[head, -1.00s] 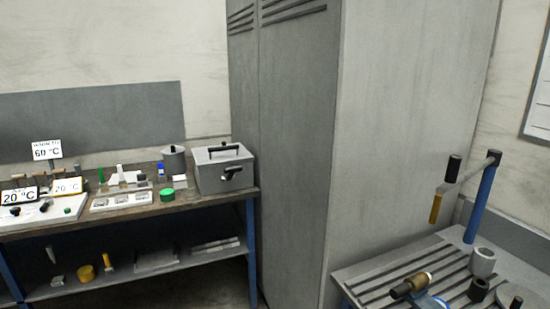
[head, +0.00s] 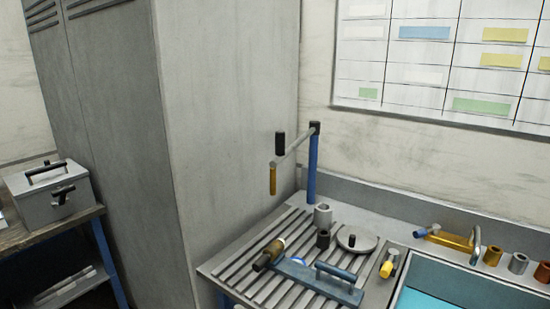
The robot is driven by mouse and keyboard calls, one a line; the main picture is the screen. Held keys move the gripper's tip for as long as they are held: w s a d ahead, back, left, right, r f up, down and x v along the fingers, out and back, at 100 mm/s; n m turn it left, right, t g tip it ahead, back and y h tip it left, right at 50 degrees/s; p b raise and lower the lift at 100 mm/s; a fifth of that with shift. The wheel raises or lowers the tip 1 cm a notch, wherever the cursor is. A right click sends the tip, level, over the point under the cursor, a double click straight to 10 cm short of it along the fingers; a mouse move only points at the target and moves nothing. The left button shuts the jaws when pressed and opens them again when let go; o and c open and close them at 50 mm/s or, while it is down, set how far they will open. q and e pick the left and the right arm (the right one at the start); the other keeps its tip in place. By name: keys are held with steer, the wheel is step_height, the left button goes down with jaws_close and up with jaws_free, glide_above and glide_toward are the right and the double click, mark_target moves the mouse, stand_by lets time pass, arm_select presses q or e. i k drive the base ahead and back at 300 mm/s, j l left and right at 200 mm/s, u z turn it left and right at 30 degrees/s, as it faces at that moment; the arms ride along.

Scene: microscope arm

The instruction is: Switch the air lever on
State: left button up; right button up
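No part here is marked as the air lever, and I cannot tell for sure which one it is. A brass-yellow fitting (head: 450,239) with a blue end lies behind the sink, beside a curved grey spout (head: 477,245). A yellow-ended lever piece (head: 388,266) sits at the sink's left rim. A blue post (head: 312,168) stands upright at the back of the slatted drainer. Its grey arm reaches left and carries a black grip (head: 280,144) and a yellow piece (head: 273,180) hanging down. Neither of my grippers shows.
The slatted drainer (head: 243,284) holds a blue-handled block (head: 320,282), a dark brass cylinder (head: 268,254), grey cups and a round lid (head: 357,240). The sink (head: 470,283) is at right. A tall grey cabinet (head: 225,110) stands left of it, and a grey box (head: 45,207) sits on a bench.

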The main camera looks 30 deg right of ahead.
mark_target(393, 254)
steer(key=k+l+z, duration=0.1)
steer(key=z, duration=1.65)
steer(key=i+j+z, duration=0.2)
steer(key=i, duration=0.2)
steer(key=i+j+z, duration=0.2)
steer(key=i, duration=0.2)
steer(key=k+u, duration=0.15)
steer(key=u, duration=0.15)
steer(key=k+u, duration=0.15)
steer(key=u, duration=0.15)
steer(key=k+j+u, duration=0.1)
steer(key=i+l+z, duration=0.1)
steer(key=z, duration=0.25)
steer(key=i+l+z, duration=0.1)
steer(key=z, duration=0.25)
steer(key=i, duration=0.2)
